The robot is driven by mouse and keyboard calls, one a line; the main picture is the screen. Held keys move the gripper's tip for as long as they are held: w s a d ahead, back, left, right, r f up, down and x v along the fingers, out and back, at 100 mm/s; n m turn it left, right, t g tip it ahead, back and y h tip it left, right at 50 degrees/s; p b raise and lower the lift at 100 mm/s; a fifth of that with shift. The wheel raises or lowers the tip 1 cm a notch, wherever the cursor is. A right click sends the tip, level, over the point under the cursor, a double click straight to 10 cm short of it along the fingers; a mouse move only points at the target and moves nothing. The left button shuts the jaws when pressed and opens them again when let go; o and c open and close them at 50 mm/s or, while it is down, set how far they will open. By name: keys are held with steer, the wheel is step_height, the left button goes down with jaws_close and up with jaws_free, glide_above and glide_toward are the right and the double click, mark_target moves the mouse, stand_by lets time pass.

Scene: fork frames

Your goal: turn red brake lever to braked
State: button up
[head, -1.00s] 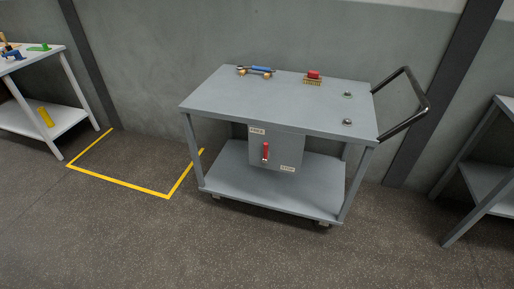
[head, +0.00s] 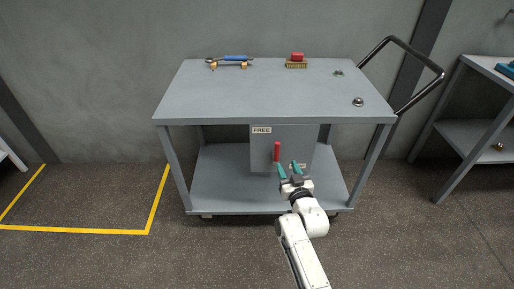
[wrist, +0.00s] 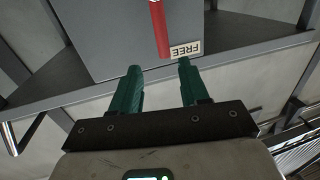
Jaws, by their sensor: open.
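The red brake lever (head: 277,151) stands upright on the grey panel (head: 262,160) under the cart's top. Its upper end is near the FREE label (head: 261,130). A second label is mostly hidden behind my gripper. My gripper (head: 287,168) has teal fingers, open and empty, in front of the panel and overlapping the lever's lower right in the head view. In the wrist view, the lever (wrist: 159,25) ends just past the gap between my fingertips (wrist: 159,67), with the upside-down FREE label (wrist: 186,49) to its right. I see no contact.
The grey cart (head: 200,100) carries a blue-handled tool (head: 235,58), a red-topped brush (head: 297,61) and two small round metal pieces. Its lower shelf (head: 225,185) is bare. A black handle (head: 425,85) juts out at right. A workbench (head: 470,135) stands farther right; floor at left is clear.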

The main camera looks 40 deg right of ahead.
mark_target(278, 149)
steer(key=shift+b+x, duration=2.7)
steer(key=shift+x, duration=2.95)
steer(key=shift+a+r, duration=0.1)
steer(key=shift+a, duration=0.1)
steer(key=shift+c, duration=0.3)
jaws_close()
